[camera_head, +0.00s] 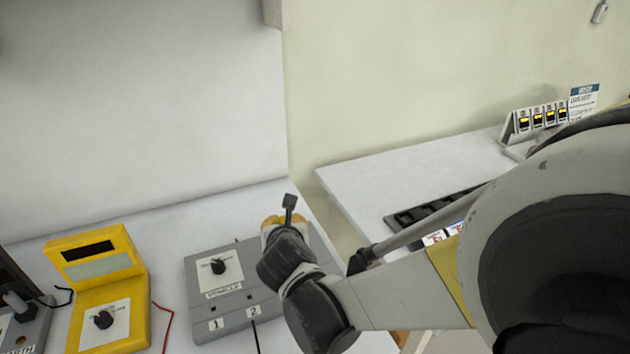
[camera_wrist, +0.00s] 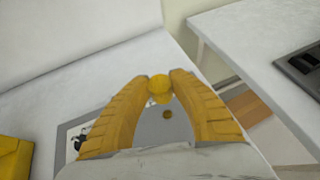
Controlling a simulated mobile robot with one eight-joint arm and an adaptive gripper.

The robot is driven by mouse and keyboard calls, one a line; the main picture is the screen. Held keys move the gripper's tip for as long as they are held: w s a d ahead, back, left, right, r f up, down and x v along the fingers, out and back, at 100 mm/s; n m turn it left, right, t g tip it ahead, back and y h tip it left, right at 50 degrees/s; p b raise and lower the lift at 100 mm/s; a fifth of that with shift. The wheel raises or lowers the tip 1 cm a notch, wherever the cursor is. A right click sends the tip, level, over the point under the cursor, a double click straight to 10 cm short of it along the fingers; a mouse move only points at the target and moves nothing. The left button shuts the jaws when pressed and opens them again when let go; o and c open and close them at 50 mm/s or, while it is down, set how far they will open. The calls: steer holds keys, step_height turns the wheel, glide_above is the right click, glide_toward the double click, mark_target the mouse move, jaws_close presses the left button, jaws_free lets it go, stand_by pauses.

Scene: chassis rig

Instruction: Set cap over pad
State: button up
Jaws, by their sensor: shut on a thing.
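My gripper (camera_wrist: 159,80) is shut on a small round yellow cap (camera_wrist: 159,86), held between its two yellow fingertips. In the head view, the yellow fingers of my gripper (camera_head: 271,221) show above the right part of a grey box (camera_head: 225,312), and my arm hides the cap there. In the wrist view, a small brownish-gold disc, apparently the pad (camera_wrist: 167,114), lies on the grey box top just below the cap. The cap looks apart from it, but the height between them is hard to tell.
The grey box has a black knob (camera_head: 218,266) on a white plate and ports marked 1 and 2. A yellow unit (camera_head: 97,262) with a raised panel stands to its left. A second table (camera_head: 375,182) with a black tray (camera_head: 425,213) is at the right, across a gap.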

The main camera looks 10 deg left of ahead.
steer(key=shift+a+f+b, duration=0.15)
steer(key=shift+f+b, duration=0.35)
steer(key=shift+f, duration=0.25)
step_height(320, 180, down, 5)
steer(key=b, duration=0.3)
steer(key=shift+b, duration=0.35)
steer(key=shift+f, duration=0.65)
steer(key=o, duration=0.8)
steer(key=shift+o, duration=0.2)
steer(key=v, duration=1.2)
